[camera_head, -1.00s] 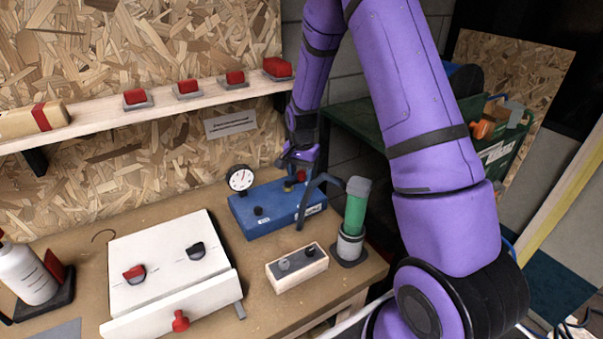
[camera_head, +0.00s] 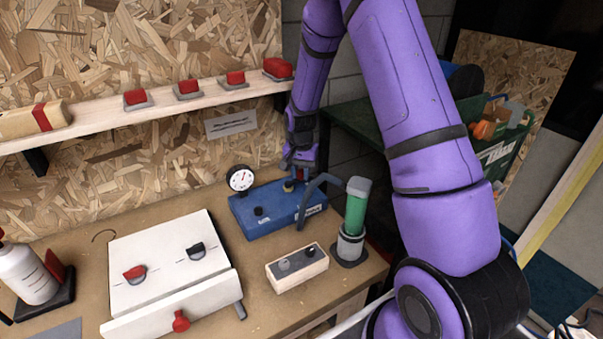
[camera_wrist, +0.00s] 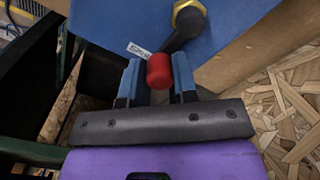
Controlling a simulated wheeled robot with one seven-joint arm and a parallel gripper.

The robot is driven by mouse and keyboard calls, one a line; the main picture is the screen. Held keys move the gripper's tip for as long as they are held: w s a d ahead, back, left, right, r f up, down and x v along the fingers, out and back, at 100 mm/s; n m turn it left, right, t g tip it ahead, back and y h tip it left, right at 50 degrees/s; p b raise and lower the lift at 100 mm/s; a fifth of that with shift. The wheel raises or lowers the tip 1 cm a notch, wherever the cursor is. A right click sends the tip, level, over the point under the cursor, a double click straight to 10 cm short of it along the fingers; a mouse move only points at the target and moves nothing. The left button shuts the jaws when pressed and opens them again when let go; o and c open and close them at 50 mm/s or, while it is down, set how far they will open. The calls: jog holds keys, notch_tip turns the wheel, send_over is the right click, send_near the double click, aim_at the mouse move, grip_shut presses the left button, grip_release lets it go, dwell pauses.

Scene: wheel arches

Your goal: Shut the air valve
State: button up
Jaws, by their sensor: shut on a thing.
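The air valve is a dark lever (camera_wrist: 181,38) with a red grip (camera_wrist: 159,72), turning on a brass fitting (camera_wrist: 188,16) on a blue box (camera_head: 260,222). In the wrist view the lever slants from the fitting down-left to the grip. The grip lies between the two fingers of my gripper (camera_wrist: 157,66), which are shut on it. A small white label (camera_wrist: 138,51) on the box lies just left of the grip; its lettering is hard to read. In the head view my gripper (camera_head: 299,171) is at the right rear of the box and mostly hides the grip.
A dial gauge (camera_head: 240,179) stands at the box's rear left. A small wooden switch block (camera_head: 298,272) and a white panel (camera_head: 165,262) with knobs are in front. A shelf (camera_head: 170,108) runs behind.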

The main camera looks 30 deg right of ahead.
aim_at(301, 170)
jog(key=o, duration=0.9)
jog(key=shift+o, duration=0.2)
notch_tip(301, 170, up, 11)
jog(key=shift+f, duration=0.1)
dwell(0.4)
